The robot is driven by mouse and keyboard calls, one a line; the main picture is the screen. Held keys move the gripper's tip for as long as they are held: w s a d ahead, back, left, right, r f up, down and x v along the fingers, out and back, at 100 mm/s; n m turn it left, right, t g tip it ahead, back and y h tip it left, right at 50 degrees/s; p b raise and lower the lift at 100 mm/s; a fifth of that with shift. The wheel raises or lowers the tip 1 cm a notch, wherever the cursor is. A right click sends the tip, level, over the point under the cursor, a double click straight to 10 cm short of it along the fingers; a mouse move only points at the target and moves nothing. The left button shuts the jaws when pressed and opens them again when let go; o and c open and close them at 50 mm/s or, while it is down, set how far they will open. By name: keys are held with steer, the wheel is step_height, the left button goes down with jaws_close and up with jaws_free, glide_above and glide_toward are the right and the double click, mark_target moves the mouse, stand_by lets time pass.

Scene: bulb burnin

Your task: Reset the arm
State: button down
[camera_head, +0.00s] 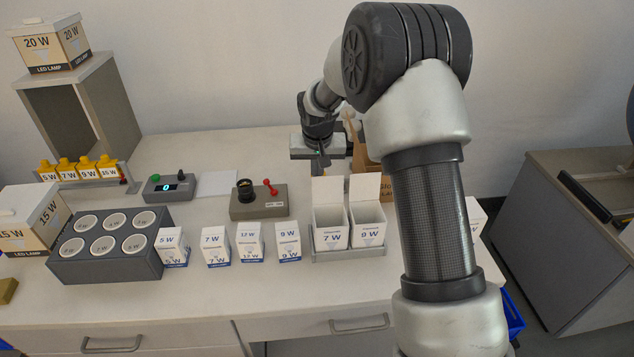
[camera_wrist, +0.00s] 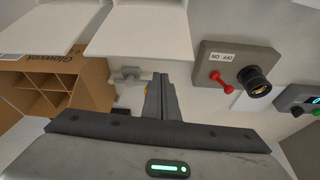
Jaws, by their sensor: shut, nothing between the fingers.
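My gripper (camera_head: 322,158) is raised over the back of the white table (camera_head: 190,310), at the far end of my arm, which reaches across the right half of the head view. In the wrist view my gripper's fingers (camera_wrist: 160,97) are together, with nothing between them. A grey tester box (camera_head: 259,203) with a black socket and a red switch stands forward and left of my gripper; it also shows in the wrist view (camera_wrist: 235,66). My arm hides part of the table's right side.
Two open white cartons (camera_head: 330,226) stand in a grey tray (camera_head: 349,254). Several small lamp boxes (camera_head: 215,246) stand left of it, beside a dark rack (camera_head: 106,265) with round white-topped holders. A divided cardboard box (camera_wrist: 55,83) lies near my gripper. A grey cabinet (camera_head: 560,225) stands at right.

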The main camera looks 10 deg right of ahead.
steer(key=s+d+r+p, duration=0.25)
steer(key=s+r, duration=0.55)
steer(key=r, duration=0.4)
steer(key=s+d+r+p, duration=0.1)
steer(key=s+r+p, duration=0.2)
steer(key=s+r, duration=0.7)
steer(key=s+d+r+t+p, duration=0.1)
steer(key=s+r, duration=0.3)
steer(key=s, duration=0.5)
steer(key=s+d+r+n+p, duration=0.1)
steer(key=s+r+p, duration=0.3)
steer(key=s, duration=0.6)
steer(key=shift+s+r+t, duration=0.2)
steer(key=shift+r+t, duration=0.2)
steer(key=shift+r, duration=0.2)
